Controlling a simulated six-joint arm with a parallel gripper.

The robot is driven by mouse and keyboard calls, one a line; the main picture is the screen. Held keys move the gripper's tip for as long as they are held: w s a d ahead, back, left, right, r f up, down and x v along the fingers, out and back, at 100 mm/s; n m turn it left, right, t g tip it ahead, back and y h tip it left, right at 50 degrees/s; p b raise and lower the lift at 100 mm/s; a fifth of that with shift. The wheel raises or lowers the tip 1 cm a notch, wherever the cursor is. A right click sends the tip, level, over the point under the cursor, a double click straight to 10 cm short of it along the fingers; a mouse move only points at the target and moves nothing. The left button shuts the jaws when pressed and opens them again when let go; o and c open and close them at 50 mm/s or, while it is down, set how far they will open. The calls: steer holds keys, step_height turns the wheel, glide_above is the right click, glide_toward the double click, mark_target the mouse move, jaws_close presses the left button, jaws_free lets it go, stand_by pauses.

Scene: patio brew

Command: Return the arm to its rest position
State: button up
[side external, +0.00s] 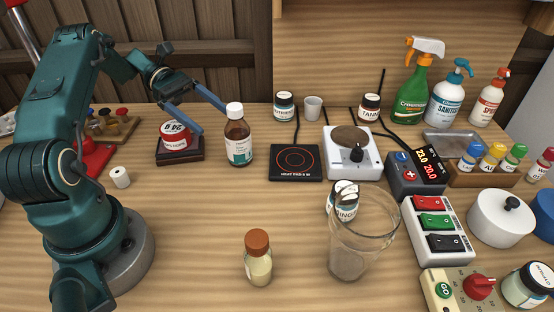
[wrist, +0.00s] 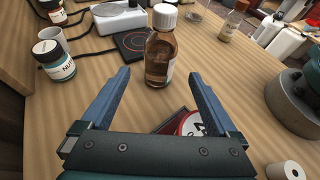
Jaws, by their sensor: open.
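My gripper (side external: 211,113) has two blue fingers spread wide apart, with nothing between them. It hangs above the table at the left in the side external view. Just beyond its fingertips stands an amber bottle (side external: 238,143) with a white cap, upright on the table. In the wrist view the bottle (wrist: 161,55) stands ahead of the open fingers (wrist: 163,88), and its label is mostly turned away. Below the gripper is a small dark scale (side external: 180,156) with a red-and-white round object (side external: 176,135) on it. This object is partly hidden by the gripper in the wrist view.
A black heating pad (side external: 294,162) and a white stirrer plate (side external: 352,160) are right of the bottle. A white roll (side external: 120,177) lies near my base. The front-left middle table is clear.

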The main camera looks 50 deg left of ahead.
steer(key=shift+d, duration=0.1)
steer(key=d+r+m, duration=0.1)
steer(key=d+r, duration=0.1)
steer(key=w+d+r+m+g+y, duration=0.1)
steer(key=d+r, duration=0.1)
steer(key=r, duration=0.1)
steer(key=w+d+r+m+g, duration=0.1)
steer(key=d+r+m, duration=0.1)
steer(key=shift+r+y, duration=0.15)
steer(key=shift+y, duration=0.15)
steer(key=s+d+r+m+g+y, duration=0.1)
steer(key=s+d+r+m+y, duration=0.35)
steer(key=d, duration=0.35)
steer(key=s+d+r+m+t+y, duration=0.2)
steer(key=s+d+m+y, duration=0.25)
steer(key=s+m, duration=0.2)
steer(key=s+a+f+m+t+y, duration=0.2)
steer(key=s+f+m, duration=0.2)
steer(key=m, duration=0.1)
steer(key=shift+s+a+f+t, duration=0.15)
steer(key=shift+s+t, duration=0.1)
steer(key=shift+t, duration=0.15)
